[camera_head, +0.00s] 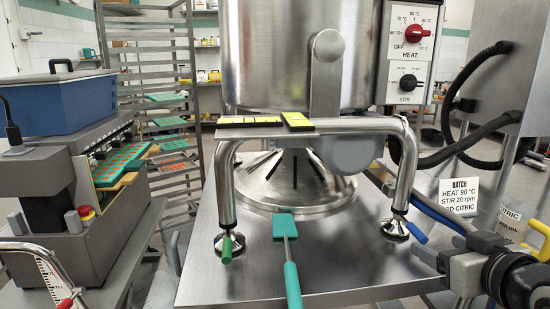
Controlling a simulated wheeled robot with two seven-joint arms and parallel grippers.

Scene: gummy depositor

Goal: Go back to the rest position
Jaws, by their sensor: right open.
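My right gripper (452,260) is at the lower right, beside the steel table's right edge. Its jaws are open, and I see nothing held between them. My left gripper does not show in this view. The steel kettle (265,60) stands at the centre, above a tubular frame (405,165) on the steel table (335,265). A teal spatula (291,285) lies on the table in front, clear of my right gripper. Black and yellow pieces (297,121) lie on the ledge below the kettle.
A control box (410,50) with HEAT and STIR knobs is right of the kettle. A BATCH card (458,195) and a CITRIC bottle (511,222) are near my right arm. The depositor machine (120,230) stands left, before a rack (150,75). Black hoses (470,75) hang at the right.

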